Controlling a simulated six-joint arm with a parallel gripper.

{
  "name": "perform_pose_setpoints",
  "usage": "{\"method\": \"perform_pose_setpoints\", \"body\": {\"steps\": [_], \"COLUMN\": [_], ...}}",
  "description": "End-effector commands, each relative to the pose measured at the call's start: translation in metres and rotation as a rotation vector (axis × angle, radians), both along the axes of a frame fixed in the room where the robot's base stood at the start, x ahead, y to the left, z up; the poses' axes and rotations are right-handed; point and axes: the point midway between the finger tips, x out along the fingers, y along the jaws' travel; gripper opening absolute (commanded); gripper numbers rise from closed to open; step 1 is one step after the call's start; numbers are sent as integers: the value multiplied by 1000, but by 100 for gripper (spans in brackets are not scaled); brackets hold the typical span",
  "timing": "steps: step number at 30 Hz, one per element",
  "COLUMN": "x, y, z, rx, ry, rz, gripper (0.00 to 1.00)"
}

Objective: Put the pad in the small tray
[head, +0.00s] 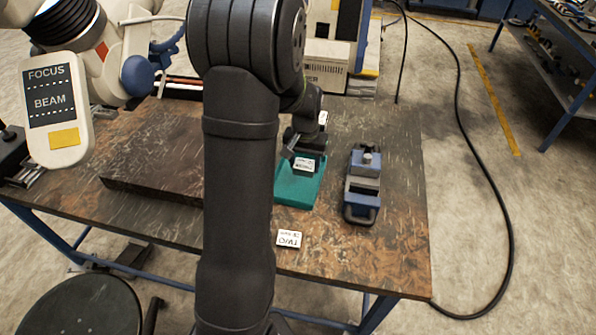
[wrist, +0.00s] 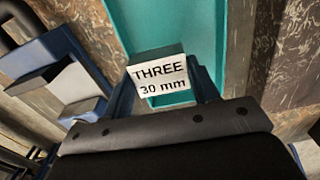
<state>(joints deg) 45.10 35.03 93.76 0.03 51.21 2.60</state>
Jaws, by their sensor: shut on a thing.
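A white pad (head: 304,166) lettered "THREE 30 mm" is held over the small teal tray (head: 297,193) in the head view. The pad also shows in the wrist view (wrist: 160,80), with its lettering facing the camera and a dark top. My gripper (head: 301,160) is shut on it, one finger at each side. The tray fills the background behind the pad in the wrist view (wrist: 160,25). I cannot tell whether the pad touches the tray floor. My arm hides part of the table left of the tray.
A second white pad (head: 290,239), its lettering upside down, lies on the brown table (head: 350,255) in front of the tray. A blue vise-like fixture (head: 362,185) stands right of the tray. A raised dark slab (head: 155,190) lies left. The table's right front is clear.

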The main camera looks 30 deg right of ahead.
Motion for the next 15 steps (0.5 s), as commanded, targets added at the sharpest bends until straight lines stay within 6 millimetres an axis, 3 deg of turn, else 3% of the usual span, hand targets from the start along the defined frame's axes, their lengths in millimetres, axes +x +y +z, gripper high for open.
{"method": "perform_pose_setpoints", "body": {"steps": [6,11,15], "x": [23,24,23], "y": [7,7,8], "z": [-13,-21,-41], "rx": [-1,0,1], "ry": [-1,0,1], "rz": [2,0,0], "gripper": [10,10,10]}}
